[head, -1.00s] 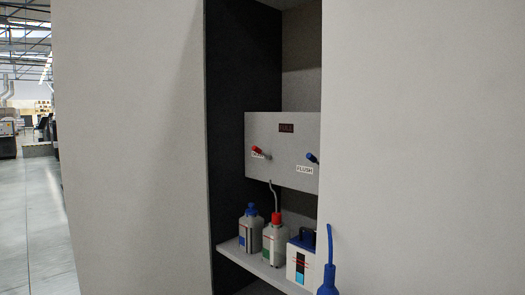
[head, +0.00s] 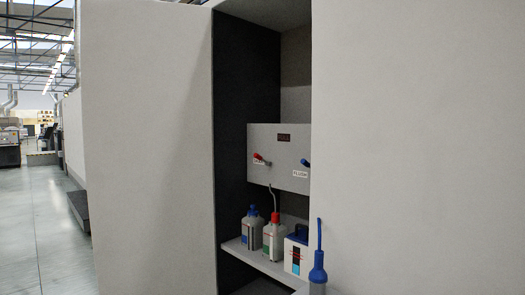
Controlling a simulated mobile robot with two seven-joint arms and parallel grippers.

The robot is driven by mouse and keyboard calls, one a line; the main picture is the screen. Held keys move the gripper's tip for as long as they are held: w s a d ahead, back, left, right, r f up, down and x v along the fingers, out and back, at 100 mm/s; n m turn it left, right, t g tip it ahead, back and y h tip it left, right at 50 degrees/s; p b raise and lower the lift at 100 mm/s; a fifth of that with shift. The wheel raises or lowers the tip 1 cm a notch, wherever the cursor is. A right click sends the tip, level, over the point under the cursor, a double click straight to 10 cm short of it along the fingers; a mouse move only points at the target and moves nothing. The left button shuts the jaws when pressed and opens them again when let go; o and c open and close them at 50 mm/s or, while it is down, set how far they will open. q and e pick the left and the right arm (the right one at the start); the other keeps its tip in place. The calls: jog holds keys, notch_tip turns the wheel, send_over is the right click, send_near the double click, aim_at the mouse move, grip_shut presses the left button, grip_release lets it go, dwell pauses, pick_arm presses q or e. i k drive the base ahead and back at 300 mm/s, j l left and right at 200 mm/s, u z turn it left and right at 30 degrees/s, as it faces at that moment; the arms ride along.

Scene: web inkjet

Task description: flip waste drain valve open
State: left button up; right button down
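A grey control panel (head: 285,172) is set in a tall recess. It carries a red-tipped valve lever (head: 259,158) on the left, above a small label too blurred to read for certain. A blue-tipped lever (head: 305,162) sits on the right above a label that reads FLUSH in the earlier frame. Both levers look tilted, with their coloured tips up and to the left. Which positions count as open or shut, I cannot tell. A hose runs down from the panel toward the bottles. Neither of my grippers is in view.
A shelf (head: 238,249) below the panel holds a blue-capped bottle (head: 252,230), a red-capped bottle (head: 273,240) and a white and blue container (head: 297,252). A blue-topped bottle with a spout (head: 318,268) stands at the lower right. Flat walls flank the recess; open floor (head: 35,225) lies left.

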aim_at(257, 156)
jog(key=i+j+u, duration=0.45)
jog(key=j, duration=0.15)
jog(key=i+j+u, duration=0.45)
jog(key=i+j+z, duration=0.1)
jog(key=i, duration=0.25)
jog(key=i+j+z, duration=0.1)
jog(key=i, duration=0.3)
jog(key=i+j+z, duration=0.1)
jog(key=i+j, duration=0.15)
jog(key=i+z, duration=0.6)
jog(key=z, duration=0.2)
jog(key=i+z, duration=0.75)
jog(key=z, duration=0.15)
jog(key=i+j+z, duration=0.1)
jog(key=i+z, duration=0.15)
jog(key=z, duration=0.15)
